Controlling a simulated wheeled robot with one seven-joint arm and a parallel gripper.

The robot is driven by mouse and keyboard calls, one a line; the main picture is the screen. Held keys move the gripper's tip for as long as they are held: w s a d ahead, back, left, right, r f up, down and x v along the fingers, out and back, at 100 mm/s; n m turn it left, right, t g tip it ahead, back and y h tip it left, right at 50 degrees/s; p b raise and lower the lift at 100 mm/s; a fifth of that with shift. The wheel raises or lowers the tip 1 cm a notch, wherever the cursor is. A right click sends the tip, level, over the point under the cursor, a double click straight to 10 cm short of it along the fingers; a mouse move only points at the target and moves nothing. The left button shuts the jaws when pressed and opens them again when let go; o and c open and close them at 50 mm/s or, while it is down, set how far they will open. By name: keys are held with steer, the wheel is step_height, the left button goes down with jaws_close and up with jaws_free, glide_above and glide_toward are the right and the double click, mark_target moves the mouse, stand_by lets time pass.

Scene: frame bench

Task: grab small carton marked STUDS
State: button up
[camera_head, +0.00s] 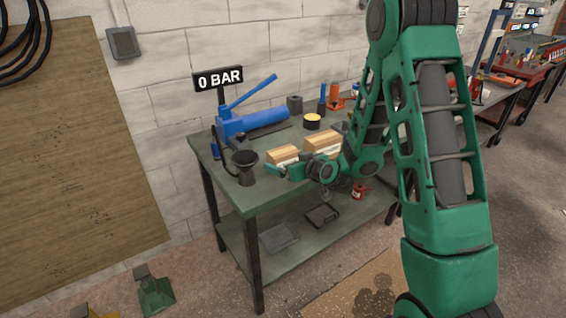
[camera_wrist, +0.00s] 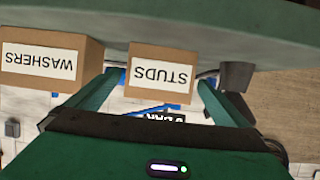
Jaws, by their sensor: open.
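The small carton marked STUDS (camera_wrist: 161,76) is brown with a white label and shows upside down in the wrist view. In the head view it appears to be the left carton (camera_head: 283,154) on the green bench (camera_head: 262,200). My gripper (camera_wrist: 162,80) is open, with one green finger on each side of the STUDS carton in the picture. I cannot tell whether the fingers reach past its near face or touch it. In the head view my gripper (camera_head: 284,171) is low at the cartons' near side and partly hides them.
A carton marked WASHERS (camera_wrist: 45,65) stands close beside the STUDS carton; it also shows in the head view (camera_head: 322,139). A dark funnel-like cup (camera_head: 244,166) is on the other side. A blue tool (camera_head: 250,120) and a yellow-topped tin (camera_head: 312,121) are behind.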

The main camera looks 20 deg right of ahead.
steer(key=shift+x, duration=2)
steer(key=shift+s+d+f, duration=0.1)
steer(key=shift+f, duration=0.05)
steer(key=shift+c, duration=0.6)
steer(key=c, duration=1.7)
